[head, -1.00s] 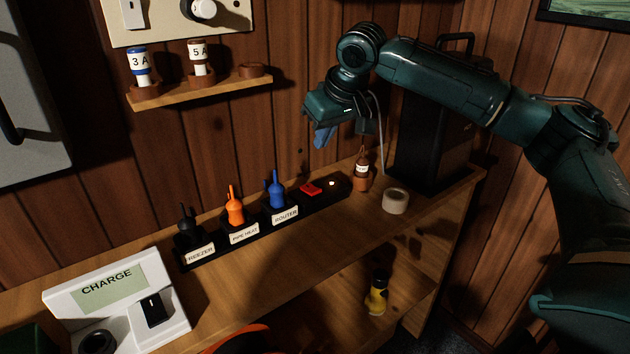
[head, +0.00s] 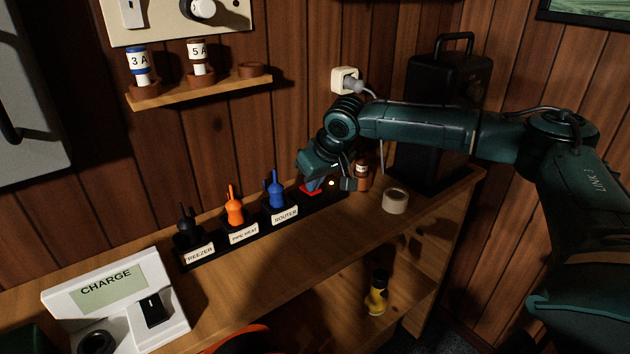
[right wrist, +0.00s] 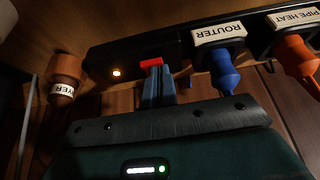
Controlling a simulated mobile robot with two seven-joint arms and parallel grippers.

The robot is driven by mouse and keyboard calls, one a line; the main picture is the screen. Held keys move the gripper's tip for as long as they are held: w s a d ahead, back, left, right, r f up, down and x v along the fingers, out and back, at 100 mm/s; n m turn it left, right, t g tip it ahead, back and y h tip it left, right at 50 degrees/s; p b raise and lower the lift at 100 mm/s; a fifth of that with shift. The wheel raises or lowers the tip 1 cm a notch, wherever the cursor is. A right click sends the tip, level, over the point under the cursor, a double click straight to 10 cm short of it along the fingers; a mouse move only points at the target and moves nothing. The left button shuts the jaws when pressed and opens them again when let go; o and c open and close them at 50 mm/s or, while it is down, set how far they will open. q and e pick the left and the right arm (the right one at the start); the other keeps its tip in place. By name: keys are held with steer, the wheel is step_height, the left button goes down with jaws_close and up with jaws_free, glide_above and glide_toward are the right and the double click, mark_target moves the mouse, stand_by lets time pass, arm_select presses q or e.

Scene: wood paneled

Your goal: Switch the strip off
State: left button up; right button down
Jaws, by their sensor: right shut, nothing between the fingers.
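The black power strip (head: 232,240) lies on the wooden shelf with black, orange and blue plugs in it, labelled FREEZER, PIPE HEAT and ROUTER. Its red switch (head: 309,191) is at the right end, beside a small lit light (head: 332,183). My right gripper (head: 313,187) is shut and empty, pointing down with its fingertips at the red switch. In the right wrist view the blue fingertips (right wrist: 158,72) meet or overlap the red switch (right wrist: 151,62); I cannot tell if they press it. The light (right wrist: 116,73) glows there. My left gripper is not in view.
A black case (head: 450,110) stands behind. A white CHARGE unit (head: 115,300) is at the left. A wall socket (head: 344,80) is above.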

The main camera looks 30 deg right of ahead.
steer(key=shift+s+f+t+b, duration=0.3)
steer(key=shift+f+t+b, duration=0.15)
steer(key=shift+f, duration=0.3)
steer(key=shift+s+d+f+t, duration=0.1)
steer(key=shift+s+f+t, duration=0.15)
steer(key=shift+t, duration=0.1)
steer(key=shift+w+r, duration=0.15)
steer(key=shift+r, duration=0.25)
steer(key=shift+w, duration=0.1)
steer(key=shift+r+p, duration=0.8)
steer(key=shift+p, duration=0.4)
